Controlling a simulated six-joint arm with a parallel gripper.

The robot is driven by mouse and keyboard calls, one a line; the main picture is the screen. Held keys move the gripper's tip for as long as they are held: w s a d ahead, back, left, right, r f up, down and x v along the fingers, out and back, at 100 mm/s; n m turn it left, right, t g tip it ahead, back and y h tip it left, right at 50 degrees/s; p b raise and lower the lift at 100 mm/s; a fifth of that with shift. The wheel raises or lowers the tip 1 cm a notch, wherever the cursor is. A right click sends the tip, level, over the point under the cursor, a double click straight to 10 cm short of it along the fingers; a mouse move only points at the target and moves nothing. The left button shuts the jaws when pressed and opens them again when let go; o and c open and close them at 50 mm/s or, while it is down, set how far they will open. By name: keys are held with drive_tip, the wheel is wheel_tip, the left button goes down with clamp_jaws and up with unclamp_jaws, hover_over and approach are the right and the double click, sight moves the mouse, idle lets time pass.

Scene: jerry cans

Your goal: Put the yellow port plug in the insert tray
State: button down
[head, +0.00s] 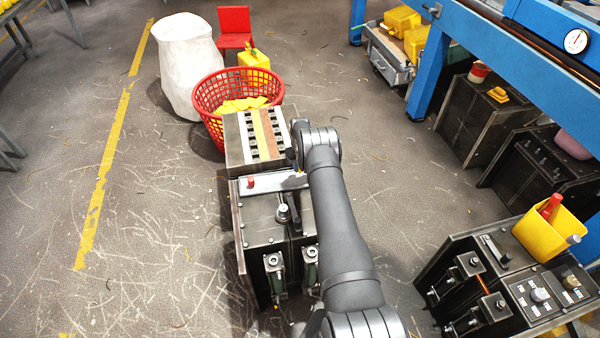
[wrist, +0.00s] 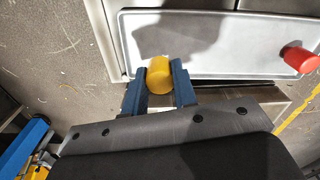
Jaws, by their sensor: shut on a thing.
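My gripper (wrist: 160,80) is shut on the yellow port plug (wrist: 159,72), with one blue finger on each side of it. In the wrist view, the plug overlaps the near edge of a shallow grey metal tray (wrist: 205,52), which I take as the insert tray. I cannot tell whether the plug touches it. A red plug (wrist: 299,60) stands at the tray's right end. In the head view, the tray (head: 270,184) lies on the dark machine, with the red plug (head: 251,182) at its left end. My arm hides most of the gripper there.
A slotted block (head: 236,150) stands just behind the tray. Beyond it are a red basket (head: 206,92) of yellow pieces and a white sack (head: 186,60). Metal fittings (head: 283,213) rise from the machine in front. A yellow bin (head: 545,240) stands at right.

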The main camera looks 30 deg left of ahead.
drive_tip(key=shift+f, duration=2)
drive_tip(key=shift+f, duration=0.1)
drive_tip(key=c, duration=1.2)
unclamp_jaws()
drive_tip(key=shift+o, duration=0.2)
wheel_tip(320, 180, up, 12)
drive_tip(key=shift+r, duration=0.15)
wheel_tip(320, 180, down, 12)
drive_tip(key=shift+f, duration=0.2)
drive_tip(key=shift+r, duration=0.15)
drive_tip(key=shift+r, duration=0.1)
